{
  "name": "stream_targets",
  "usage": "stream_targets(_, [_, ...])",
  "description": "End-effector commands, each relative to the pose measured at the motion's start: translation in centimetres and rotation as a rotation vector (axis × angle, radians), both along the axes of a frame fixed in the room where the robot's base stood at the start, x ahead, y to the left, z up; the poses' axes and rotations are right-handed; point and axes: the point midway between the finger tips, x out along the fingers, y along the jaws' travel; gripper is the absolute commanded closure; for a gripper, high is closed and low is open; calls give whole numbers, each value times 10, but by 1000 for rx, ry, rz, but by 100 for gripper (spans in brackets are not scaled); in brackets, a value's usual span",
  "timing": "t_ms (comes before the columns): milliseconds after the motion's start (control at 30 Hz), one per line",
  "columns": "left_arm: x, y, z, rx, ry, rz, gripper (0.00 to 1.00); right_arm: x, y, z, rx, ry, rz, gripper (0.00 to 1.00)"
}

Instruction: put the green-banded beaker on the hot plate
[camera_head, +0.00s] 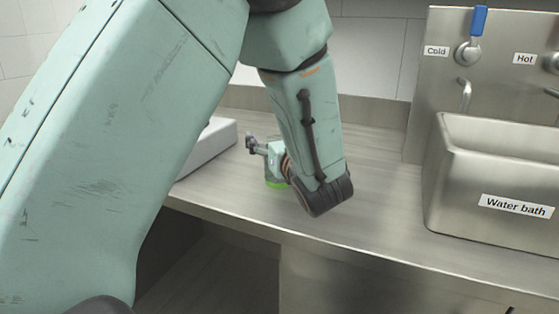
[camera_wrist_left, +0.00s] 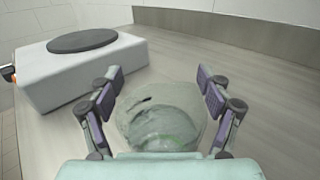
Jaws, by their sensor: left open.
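The green-banded beaker (camera_wrist_left: 158,118) is clear glass and stands on the steel counter, between the spread fingers of my left gripper (camera_wrist_left: 160,80) in the wrist view. A faint green trace shows low on it. In the head view only its green band (camera_head: 275,184) shows clearly, below my left gripper (camera_head: 254,146); my arm hides much of the rest. The left gripper is open, one finger on each side of the beaker. The hot plate (camera_wrist_left: 45,78) is a white box with a dark round top, left of the beaker; the head view shows its edge (camera_head: 212,143). My right gripper is not in view.
A steel water bath (camera_head: 480,190) stands on the right of the counter (camera_head: 375,205), below cold and hot taps. The counter between beaker and bath is clear. A raised back edge (camera_wrist_left: 240,28) runs behind. My left arm covers the left of the head view.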

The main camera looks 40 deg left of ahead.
Motion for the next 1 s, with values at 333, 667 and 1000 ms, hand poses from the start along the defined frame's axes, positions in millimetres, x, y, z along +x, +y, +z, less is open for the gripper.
stream_targets(333, [0, -1, 0, 1, 1, 0, 46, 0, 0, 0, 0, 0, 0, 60])
stream_targets(667, [1, 0, 0, 1, 1, 0, 74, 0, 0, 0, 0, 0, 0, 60])
stream_targets(1000, [2, 0, 0, 1, 1, 0, 90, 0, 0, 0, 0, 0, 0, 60])
